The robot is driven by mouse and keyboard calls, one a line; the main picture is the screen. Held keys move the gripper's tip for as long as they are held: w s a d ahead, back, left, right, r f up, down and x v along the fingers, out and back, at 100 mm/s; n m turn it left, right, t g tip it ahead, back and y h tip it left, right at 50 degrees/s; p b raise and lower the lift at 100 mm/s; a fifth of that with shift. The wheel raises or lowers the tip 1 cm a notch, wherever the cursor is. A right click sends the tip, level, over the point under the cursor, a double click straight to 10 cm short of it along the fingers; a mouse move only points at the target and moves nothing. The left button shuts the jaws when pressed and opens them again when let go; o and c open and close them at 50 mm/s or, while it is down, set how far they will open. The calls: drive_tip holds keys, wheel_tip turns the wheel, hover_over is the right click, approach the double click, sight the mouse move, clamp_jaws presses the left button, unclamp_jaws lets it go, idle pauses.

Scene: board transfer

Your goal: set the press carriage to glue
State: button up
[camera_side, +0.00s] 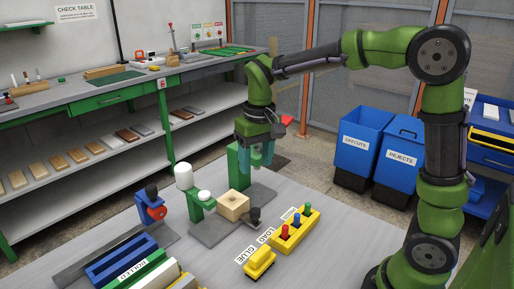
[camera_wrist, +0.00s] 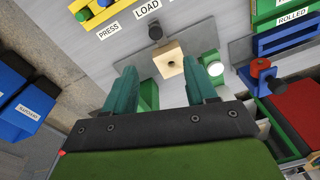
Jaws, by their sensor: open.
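The press carriage seems to be the light wooden block (camera_side: 233,204) with a hole in its top, with a black knob (camera_side: 255,215) on its front side. In the wrist view the block (camera_wrist: 170,60) and knob (camera_wrist: 155,31) stand closest to the LOAD label (camera_wrist: 147,8). The GLUE label (camera_side: 249,254) is at the front left in the side view. My gripper (camera_side: 262,160) points down, open and empty, above and behind the block. In the wrist view its teal fingers (camera_wrist: 162,68) are spread, with the block beyond their tips.
A green post (camera_side: 238,160) stands close by my gripper. A green stand with white cylinders (camera_side: 184,177) is left of the block. A yellow rack with coloured pegs (camera_side: 295,230) and a yellow block (camera_side: 259,263) are in front. A red and blue piece (camera_side: 152,208) stands left.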

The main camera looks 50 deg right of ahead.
sight(254, 210)
drive_tip(key=shift+g, duration=0.3)
drive_tip(key=f, duration=1)
drive_tip(key=w+f, duration=0.1)
drive_tip(key=f, duration=0.4)
drive_tip(key=shift+d+f, duration=0.25)
drive_tip(key=shift+c, duration=0.4)
clamp_jaws()
drive_tip(key=shift+a, duration=0.1)
